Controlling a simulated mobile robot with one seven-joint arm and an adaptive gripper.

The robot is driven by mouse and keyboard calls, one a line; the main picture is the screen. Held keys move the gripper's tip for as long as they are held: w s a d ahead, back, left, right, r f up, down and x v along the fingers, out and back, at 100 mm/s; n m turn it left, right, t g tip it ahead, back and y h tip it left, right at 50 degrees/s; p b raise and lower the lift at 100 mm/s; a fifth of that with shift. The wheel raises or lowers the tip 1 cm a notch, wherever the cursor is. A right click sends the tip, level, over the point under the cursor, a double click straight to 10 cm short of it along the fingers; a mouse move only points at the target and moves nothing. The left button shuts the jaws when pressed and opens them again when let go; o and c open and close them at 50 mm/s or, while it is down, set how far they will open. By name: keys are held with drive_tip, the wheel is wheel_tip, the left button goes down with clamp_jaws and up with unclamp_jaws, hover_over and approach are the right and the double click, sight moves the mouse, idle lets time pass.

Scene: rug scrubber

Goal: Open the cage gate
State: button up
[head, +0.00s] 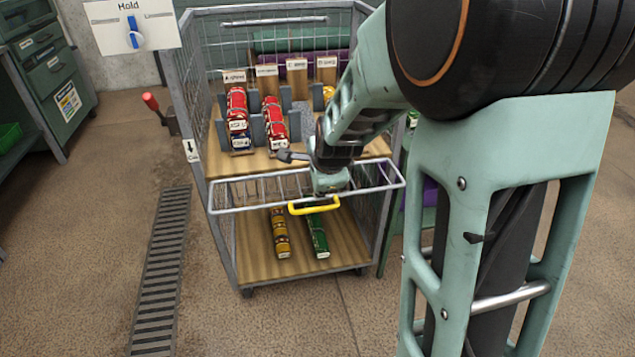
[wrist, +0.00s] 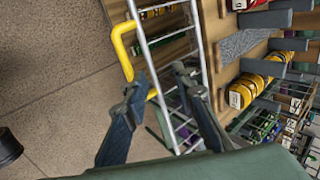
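The wire cage (head: 196,110) stands in the middle of the head view. Its gate (head: 240,196), a grey barred frame, juts out from the cage front at about the middle shelf's level. A yellow handle (head: 314,207) sits on its front edge. In the wrist view the gate bars (wrist: 150,62) run between and behind my fingers, and the yellow handle (wrist: 122,45) is beyond the left fingertip. My gripper (head: 328,184) is over the gate, just behind the handle. Its two fingers (wrist: 160,78) are spread apart and hold nothing visible. Contact with the bars is unclear.
Red rolls (head: 237,105) stand in slots on the wooden middle shelf (head: 225,168). Yellow and green rolls (head: 317,235) lie on the lower deck. A "Hold" switch sign (head: 133,28) is at upper left. Floor left of the cage, with a drain grate (head: 160,270), is clear.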

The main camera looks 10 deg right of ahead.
drive_tip(key=v, duration=0.7)
drive_tip(key=shift+s+r, duration=0.2)
drive_tip(key=shift+r, duration=0.1)
idle(0.4)
